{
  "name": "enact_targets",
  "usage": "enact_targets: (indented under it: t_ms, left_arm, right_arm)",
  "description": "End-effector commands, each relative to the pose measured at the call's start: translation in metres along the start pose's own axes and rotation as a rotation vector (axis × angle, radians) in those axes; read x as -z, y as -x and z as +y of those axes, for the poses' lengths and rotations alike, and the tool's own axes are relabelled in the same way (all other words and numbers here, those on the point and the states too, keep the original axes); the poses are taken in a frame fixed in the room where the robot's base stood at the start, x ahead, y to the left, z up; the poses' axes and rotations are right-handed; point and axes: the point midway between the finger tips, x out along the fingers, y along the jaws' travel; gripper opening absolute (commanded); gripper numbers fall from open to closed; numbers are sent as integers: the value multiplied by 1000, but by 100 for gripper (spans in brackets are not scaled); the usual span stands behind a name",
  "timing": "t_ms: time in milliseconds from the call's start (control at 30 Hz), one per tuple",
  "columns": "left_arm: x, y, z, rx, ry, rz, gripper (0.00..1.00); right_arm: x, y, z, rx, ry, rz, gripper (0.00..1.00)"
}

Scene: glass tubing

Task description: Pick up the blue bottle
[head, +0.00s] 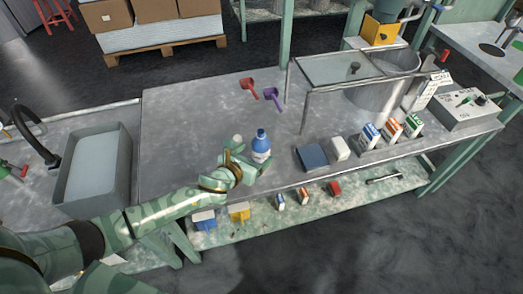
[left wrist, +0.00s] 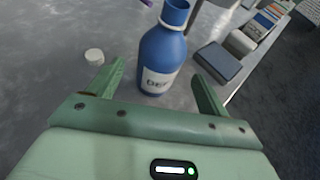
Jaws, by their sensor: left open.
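The blue bottle (head: 261,144) stands upright on the grey worktop near its front edge, with a white label on its lower body. In the left wrist view the bottle (left wrist: 163,50) stands just beyond the fingertips and between them. My left gripper (head: 246,160) is beside the bottle, on its left in the head view. Its two fingers (left wrist: 158,80) are spread apart with nothing gripped. The gripper hides part of the bottle's base in the head view. My right gripper is in neither view.
A small white round piece (left wrist: 94,56) lies left of the bottle. A dark blue box (head: 312,157) and a white block (head: 340,149) sit to its right. Red (head: 249,86) and purple (head: 271,95) scoops lie behind. A metal-framed stand (head: 306,100) is at back right.

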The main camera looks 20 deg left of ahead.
Motion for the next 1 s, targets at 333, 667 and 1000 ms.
enact_targets:
  t_ms: [333,667,1000]
  left_arm:
    - [0,-49,1,0,1,2,79]
    - [-4,-51,1,0,1,1,59]
    - [-4,-51,1,0,1,0,26]
  right_arm:
    - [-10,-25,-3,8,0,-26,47]
    - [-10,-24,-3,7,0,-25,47]
    - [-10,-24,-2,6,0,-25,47]
